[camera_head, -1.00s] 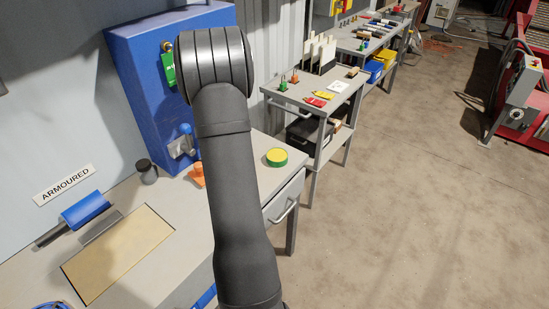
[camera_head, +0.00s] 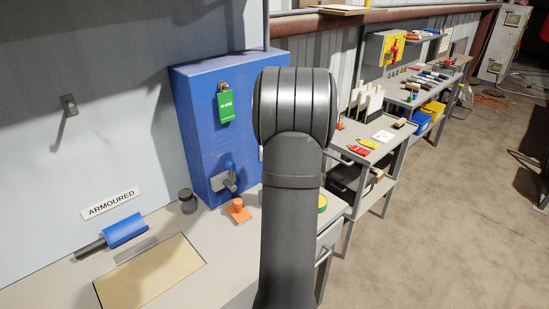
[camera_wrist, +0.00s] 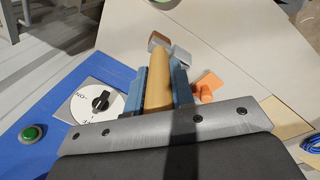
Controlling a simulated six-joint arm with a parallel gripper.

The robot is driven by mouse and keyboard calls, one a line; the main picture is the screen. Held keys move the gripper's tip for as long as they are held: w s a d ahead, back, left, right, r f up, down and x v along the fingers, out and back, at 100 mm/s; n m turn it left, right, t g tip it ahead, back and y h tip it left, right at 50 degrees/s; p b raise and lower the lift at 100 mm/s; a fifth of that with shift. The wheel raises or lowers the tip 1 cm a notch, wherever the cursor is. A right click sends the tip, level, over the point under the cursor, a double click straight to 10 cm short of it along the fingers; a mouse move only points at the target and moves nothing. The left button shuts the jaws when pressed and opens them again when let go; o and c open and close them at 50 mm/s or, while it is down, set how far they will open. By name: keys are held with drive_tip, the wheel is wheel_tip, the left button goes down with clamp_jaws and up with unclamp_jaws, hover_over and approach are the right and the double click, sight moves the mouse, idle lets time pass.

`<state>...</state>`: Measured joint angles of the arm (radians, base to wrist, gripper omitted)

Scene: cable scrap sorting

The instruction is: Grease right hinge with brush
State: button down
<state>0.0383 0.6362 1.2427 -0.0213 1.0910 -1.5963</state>
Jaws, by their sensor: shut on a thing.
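My gripper (camera_wrist: 158,88) shows in the wrist view, its two blue fingers shut on a tan, rounded handle, which I take to be the brush (camera_wrist: 157,78). Small grey and brown pieces show beyond the handle; I cannot tell whether they belong to it. The fingers are above the bench, beside a blue surface. In the head view my own arm stands in front and hides the gripper and the brush. A blue cabinet (camera_head: 190,120) stands on the bench against the wall. I cannot make out the right hinge in either view.
A metal latch (camera_head: 229,180), a green tag (camera_head: 227,106), an orange piece (camera_head: 238,211) and a dark jar (camera_head: 187,203) are at or near the cabinet. A dial plate (camera_wrist: 82,108) and green button (camera_wrist: 31,133) are on the blue surface. The floor at right (camera_head: 440,210) is clear.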

drive_tip(key=s+d+t, duration=0.2)
drive_tip(key=s+d, duration=0.1)
drive_tip(key=d, duration=0.5)
wheel_tip(320, 180, down, 6)
drive_tip(key=shift+f+h, duration=0.15)
drive_tip(key=shift+h, duration=0.25)
drive_tip(key=shift+s+f, duration=0.1)
drive_tip(key=shift+f, duration=0.5)
idle(1.6)
wheel_tip(320, 180, up, 7)
idle(0.8)
idle(0.5)
